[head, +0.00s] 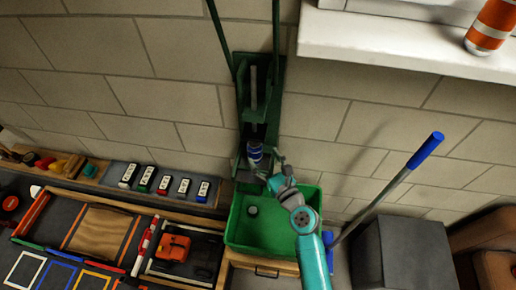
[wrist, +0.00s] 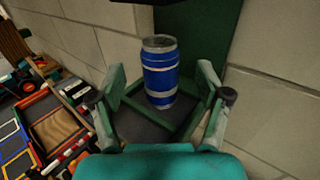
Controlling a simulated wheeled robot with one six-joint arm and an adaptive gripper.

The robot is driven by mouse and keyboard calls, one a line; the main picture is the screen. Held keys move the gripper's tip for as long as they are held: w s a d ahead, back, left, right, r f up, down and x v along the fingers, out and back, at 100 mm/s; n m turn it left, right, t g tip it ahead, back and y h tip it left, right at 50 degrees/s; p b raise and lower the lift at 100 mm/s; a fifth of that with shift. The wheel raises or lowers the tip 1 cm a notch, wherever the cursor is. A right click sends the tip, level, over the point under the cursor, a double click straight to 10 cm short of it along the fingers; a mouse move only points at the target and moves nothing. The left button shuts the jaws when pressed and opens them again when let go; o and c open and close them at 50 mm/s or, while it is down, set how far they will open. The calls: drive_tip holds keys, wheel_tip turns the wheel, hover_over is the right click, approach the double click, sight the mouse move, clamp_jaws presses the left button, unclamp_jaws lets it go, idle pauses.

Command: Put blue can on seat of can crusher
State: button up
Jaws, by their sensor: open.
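The blue can (wrist: 160,75) stands upright on the seat (wrist: 140,127) of the can crusher, between my gripper's open fingers in the wrist view. Its silver top shows under a dark part at the picture's top edge. In the head view the blue can (head: 254,152) is small and sits low in the green can crusher (head: 243,100) on the wall. My gripper (wrist: 160,97) is open, with a finger on each side of the can and visible gaps to it. In the head view my gripper (head: 268,168) is just in front of the seat, partly hidden by my arm.
A green bin (head: 262,230) with a small can inside stands below the crusher. A blue-handled pole (head: 400,170) leans at right beside a grey box (head: 405,252). A workbench (head: 110,195) with tools is at left. An orange-striped can (head: 490,28) is on the ledge.

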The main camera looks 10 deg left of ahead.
drive_tip(key=v, duration=0.5)
drive_tip(key=shift+s+d, duration=0.2)
drive_tip(key=shift+s, duration=0.1)
drive_tip(key=s+d+f+n+h, duration=0.4)
drive_tip(key=s+d+n, duration=0.25)
drive_tip(key=s, duration=0.35)
drive_tip(key=s+d+f+n+h, duration=0.3)
drive_tip(key=s+d+n, duration=0.3)
drive_tip(key=s, duration=0.5)
drive_tip(key=s+d+r+n+h, duration=0.1)
drive_tip(key=s+d+r+n, duration=0.2)
drive_tip(key=s+r+n, duration=0.3)
drive_tip(key=s+d+r+n+h, duration=0.2)
drive_tip(key=s+d+r+n, duration=0.2)
drive_tip(key=s+n, duration=0.6)
drive_tip(key=s+r, duration=0.1)
drive_tip(key=s, duration=0.2)
drive_tip(key=shift+r+h, duration=0.3)
drive_tip(key=shift+r, duration=0.05)
